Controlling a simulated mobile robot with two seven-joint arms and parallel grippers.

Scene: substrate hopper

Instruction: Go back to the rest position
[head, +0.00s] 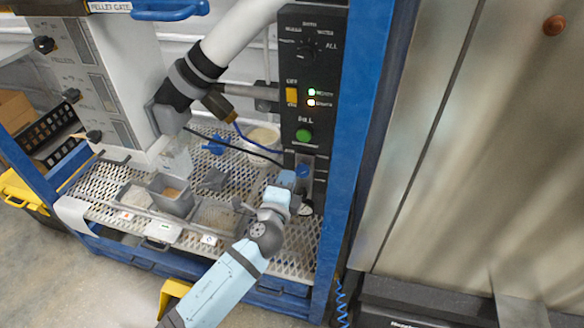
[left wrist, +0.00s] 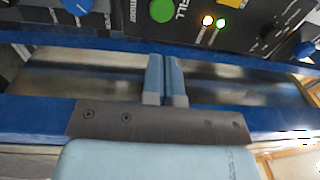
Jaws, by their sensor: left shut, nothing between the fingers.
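My left arm comes in from the bottom of the head view, and its light blue left gripper (head: 287,180) is in front of the lower part of the black control panel (head: 302,75). In the left wrist view the two fingers of this gripper (left wrist: 166,80) are together, with nothing between them. The panel's green button (head: 304,135) is above the gripper in the head view. The green button (left wrist: 162,10) also shows at the top of the left wrist view. Whether the fingers touch the panel cannot be told. My right gripper is not in view.
A perforated metal shelf (head: 112,186) holds several small bins, including a grey one (head: 172,197). A blue frame post (head: 352,150) stands right of the panel, beside a large metal cabinet (head: 480,140). A white pipe (head: 238,32) slants above the shelf. Floor shows at lower left.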

